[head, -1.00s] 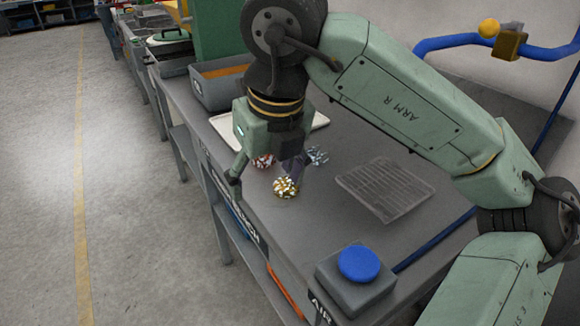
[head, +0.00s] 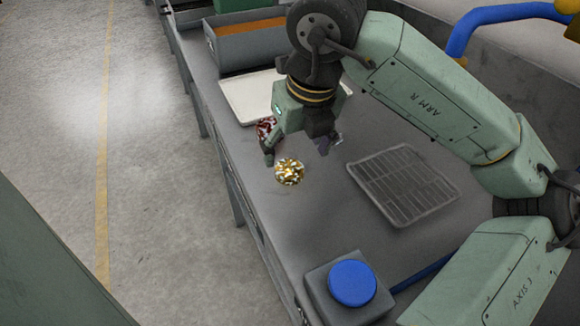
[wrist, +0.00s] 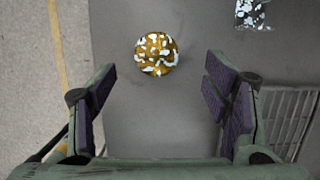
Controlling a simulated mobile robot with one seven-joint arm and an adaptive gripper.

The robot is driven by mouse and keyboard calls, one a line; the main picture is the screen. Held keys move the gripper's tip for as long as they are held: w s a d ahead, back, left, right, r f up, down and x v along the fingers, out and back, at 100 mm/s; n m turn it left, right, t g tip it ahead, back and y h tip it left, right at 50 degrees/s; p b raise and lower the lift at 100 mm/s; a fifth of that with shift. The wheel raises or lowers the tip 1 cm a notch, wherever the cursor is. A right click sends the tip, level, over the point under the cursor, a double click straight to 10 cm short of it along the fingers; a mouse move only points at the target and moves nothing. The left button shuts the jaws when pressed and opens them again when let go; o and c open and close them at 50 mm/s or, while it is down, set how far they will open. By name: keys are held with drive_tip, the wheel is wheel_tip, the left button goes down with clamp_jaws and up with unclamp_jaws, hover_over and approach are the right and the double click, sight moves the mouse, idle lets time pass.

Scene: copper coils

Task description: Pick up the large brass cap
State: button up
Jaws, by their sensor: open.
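The large brass cap is a round, gold-coloured piece with white glints (head: 289,171), lying on the grey bench near its left edge. In the wrist view the brass cap (wrist: 156,54) lies ahead of my open fingers, a little left of the middle between them. My gripper (head: 298,152) is open and empty, just above and behind the cap in the head view. It also shows in the wrist view (wrist: 158,100) with its two padded fingers wide apart. No finger visibly touches the cap.
A red-and-white piece (head: 266,128) sits behind my gripper. A shiny silvery piece (wrist: 252,14) lies to the cap's right. A wire rack (head: 403,185), a blue button on a grey box (head: 352,284), a pale tray (head: 250,96) and a grey bin (head: 255,48) stand on the bench.

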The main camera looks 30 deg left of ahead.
sight(289, 167)
drive_tip(key=x, duration=0.2)
drive_tip(key=p+x, duration=0.1)
drive_tip(key=x, duration=0.2)
drive_tip(key=shift+s+a, duration=0.1)
drive_tip(key=shift+s, duration=0.15)
drive_tip(key=shift+c, duration=0.2)
drive_tip(key=c, duration=1.2)
